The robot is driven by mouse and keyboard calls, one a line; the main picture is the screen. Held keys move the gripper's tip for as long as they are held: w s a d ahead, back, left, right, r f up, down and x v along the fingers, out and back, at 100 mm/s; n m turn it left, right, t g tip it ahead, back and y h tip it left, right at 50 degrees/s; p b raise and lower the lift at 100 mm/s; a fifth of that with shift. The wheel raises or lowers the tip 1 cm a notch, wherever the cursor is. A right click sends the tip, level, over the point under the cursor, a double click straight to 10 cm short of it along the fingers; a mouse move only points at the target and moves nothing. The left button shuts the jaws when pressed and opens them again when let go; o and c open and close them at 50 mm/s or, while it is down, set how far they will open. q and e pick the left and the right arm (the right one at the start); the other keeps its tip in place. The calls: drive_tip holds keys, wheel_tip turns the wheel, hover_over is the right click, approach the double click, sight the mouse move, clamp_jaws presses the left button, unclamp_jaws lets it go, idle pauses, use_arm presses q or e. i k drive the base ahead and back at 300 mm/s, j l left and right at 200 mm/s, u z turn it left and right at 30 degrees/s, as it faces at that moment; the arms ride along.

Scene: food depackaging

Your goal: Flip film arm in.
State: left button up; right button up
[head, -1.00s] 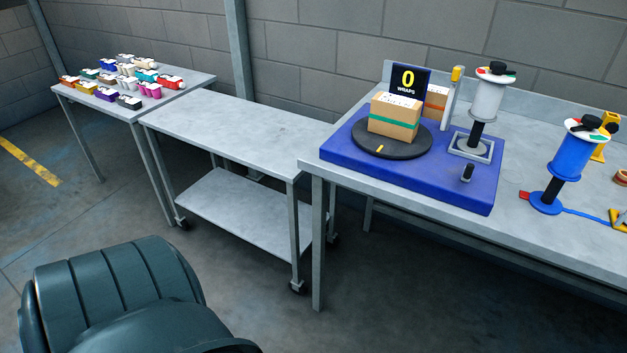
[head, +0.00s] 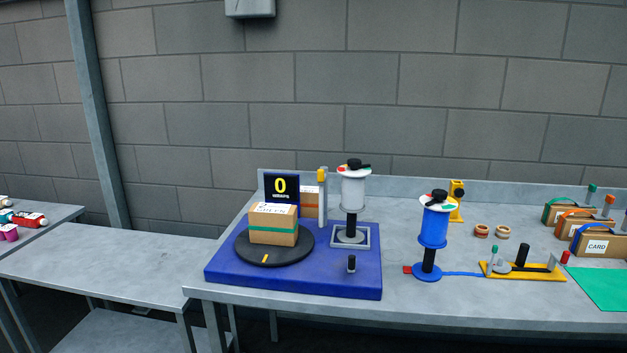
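A blue wrapping station (head: 300,284) stands on the bench. Its black turntable (head: 244,252) carries a cardboard box (head: 273,226) with a green band. A sign (head: 281,189) behind the box reads 0 wraps. A white film roll (head: 353,194) stands on a black post in a grey square frame (head: 364,240) at the station's right. A grey post with a yellow top (head: 322,190) stands between sign and roll, and a short black peg (head: 351,264) is at the front. I cannot tell which part is the film arm. Neither gripper is in view.
A blue roll on a stand (head: 433,228) is right of the station. A yellow plate with posts (head: 523,264), tape rings (head: 481,231), several banded boxes (head: 597,240) and a green mat (head: 601,286) lie further right. A bare grey cart (head: 110,262) adjoins at left.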

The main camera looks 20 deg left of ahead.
sight(321, 176)
drive_tip(key=i+u, duration=0.1)
drive_tip(key=u, duration=0.35)
drive_tip(key=i+u, duration=0.1)
drive_tip(key=u, duration=0.35)
drive_tip(key=i+l+u, duration=0.45)
drive_tip(key=l, duration=0.25)
drive_tip(key=i+l+u, duration=0.25)
drive_tip(key=i+l, duration=0.4)
drive_tip(key=l, duration=0.25)
drive_tip(key=i+l, duration=0.15)
drive_tip(key=l, duration=0.15)
